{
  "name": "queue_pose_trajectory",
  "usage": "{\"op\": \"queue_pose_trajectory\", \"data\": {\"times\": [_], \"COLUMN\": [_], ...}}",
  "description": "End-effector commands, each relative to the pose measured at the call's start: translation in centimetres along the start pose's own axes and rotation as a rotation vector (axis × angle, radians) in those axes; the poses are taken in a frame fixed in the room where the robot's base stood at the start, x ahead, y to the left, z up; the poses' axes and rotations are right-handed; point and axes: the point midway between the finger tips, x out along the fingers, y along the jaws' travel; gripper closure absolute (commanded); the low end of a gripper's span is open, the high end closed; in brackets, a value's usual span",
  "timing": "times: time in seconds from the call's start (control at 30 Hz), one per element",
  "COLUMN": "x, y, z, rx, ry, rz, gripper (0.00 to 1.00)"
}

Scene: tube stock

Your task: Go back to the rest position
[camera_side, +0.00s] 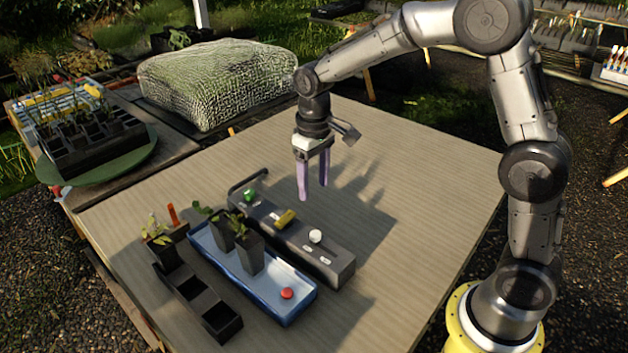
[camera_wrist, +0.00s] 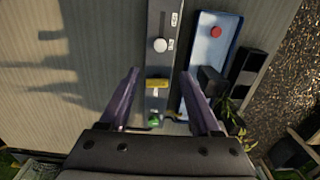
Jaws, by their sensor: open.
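My gripper (camera_side: 313,183) hangs above the table, fingers pointing down, open and empty. Its two purple fingers also show in the wrist view (camera_wrist: 163,98), apart, with a dark grey control box (camera_wrist: 158,60) below and between them. In the side view, the control box (camera_side: 327,262) lies on the table below and in front of my gripper. It carries a green button, a yellow piece and a white knob. The gripper appears clear of it and touches nothing.
A blue tray (camera_side: 278,312) holds two potted seedlings (camera_side: 250,253) and a red button. A black cell strip (camera_side: 203,300) with one seedling pot stands left of it. A netted bale (camera_side: 215,80) and a seedling rack (camera_side: 95,150) are at the back left. The table's right side is clear.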

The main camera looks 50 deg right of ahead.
Motion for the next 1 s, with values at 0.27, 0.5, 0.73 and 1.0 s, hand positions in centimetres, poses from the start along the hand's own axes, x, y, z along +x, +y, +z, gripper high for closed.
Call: {"op": "queue_pose_trajectory", "data": {"times": [0.27, 0.5, 0.73, 1.0], "x": [-0.1, -3.7, -10.8, -14.4], "y": [0.0, 0.3, 1.0, 1.6], "z": [0.0, 0.2, 5.5, 14.4], "rx": [0.000, 0.006, 0.018, 0.022], "ry": [0.000, 0.083, 0.245, 0.405], "rz": [0.000, -0.004, -0.009, -0.010], "gripper": [0.36, 0.36, 0.36, 0.36]}}
